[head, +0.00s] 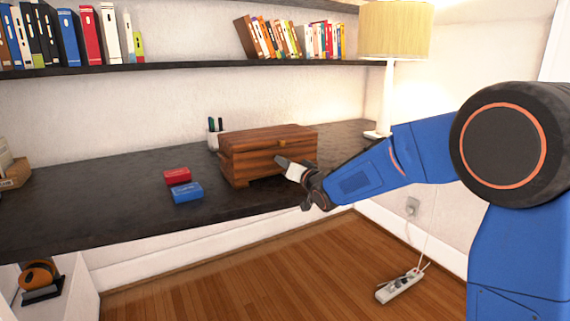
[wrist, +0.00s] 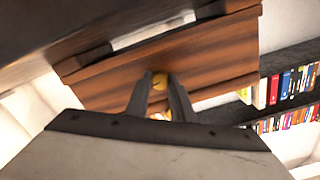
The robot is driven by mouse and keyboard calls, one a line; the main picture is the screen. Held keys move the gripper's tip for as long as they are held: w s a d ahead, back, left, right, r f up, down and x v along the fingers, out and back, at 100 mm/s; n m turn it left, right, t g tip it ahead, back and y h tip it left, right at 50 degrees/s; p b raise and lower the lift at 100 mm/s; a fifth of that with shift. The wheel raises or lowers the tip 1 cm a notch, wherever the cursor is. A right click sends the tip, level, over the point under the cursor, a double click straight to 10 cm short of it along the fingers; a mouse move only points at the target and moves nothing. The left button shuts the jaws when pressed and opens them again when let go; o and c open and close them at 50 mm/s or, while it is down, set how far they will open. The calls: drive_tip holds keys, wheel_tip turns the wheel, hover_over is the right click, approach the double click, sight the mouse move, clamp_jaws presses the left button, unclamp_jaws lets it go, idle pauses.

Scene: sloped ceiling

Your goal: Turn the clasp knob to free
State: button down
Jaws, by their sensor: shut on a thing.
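A brown wooden chest (head: 265,155) with a lid stands on the dark desk. A small brass spot (head: 282,144) shows on its front, high up. In the wrist view the chest's wooden front (wrist: 190,50) fills the upper middle. The round yellow clasp knob (wrist: 160,79) sits between my fingertips. My gripper (wrist: 159,82) is shut on the clasp knob, with a finger on each side of it. In the head view my gripper (head: 287,165) reaches the chest's front from the right. The contact itself is hidden there.
A red box (head: 177,176) and a blue box (head: 187,192) lie on the desk (head: 100,205) left of the chest. A pen cup (head: 214,138) stands behind it. A lamp (head: 390,60) stands at the right. A book shelf (head: 180,66) runs above.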

drive_tip(key=shift+f+m, duration=0.1)
drive_tip(key=shift+m, duration=0.4)
drive_tip(key=c, duration=1.5)
unclamp_jaws()
drive_tip(key=shift+c, duration=0.2)
drive_tip(key=shift+s+d, duration=0.1)
drive_tip(key=v, duration=1.7)
drive_tip(key=shift+d, duration=0.25)
